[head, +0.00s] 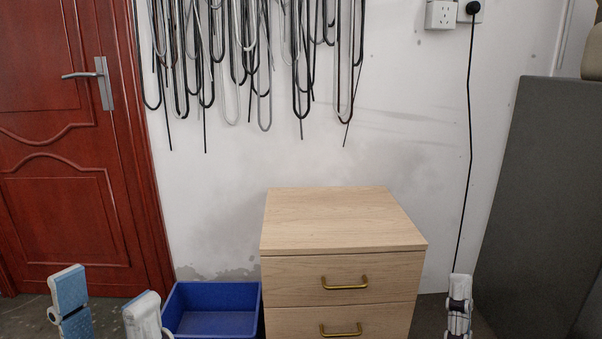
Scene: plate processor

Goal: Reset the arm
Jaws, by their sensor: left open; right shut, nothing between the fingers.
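My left gripper (104,284) shows at the bottom left, with its two fingers pointing up and spread apart, empty. One finger shows a blue face and the other looks white. My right gripper (459,284) shows at the bottom right, upright, with its fingers together and nothing between them. Both grippers are cut off by the lower edge of the picture. My arms behind them are out of view.
A wooden drawer cabinet (340,220) with brass handles stands in the middle, its top bare. A blue bin (213,308) is left of it. A red door (65,170) is at left, a dark grey panel (545,200) at right. Cables (240,60) hang on the wall.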

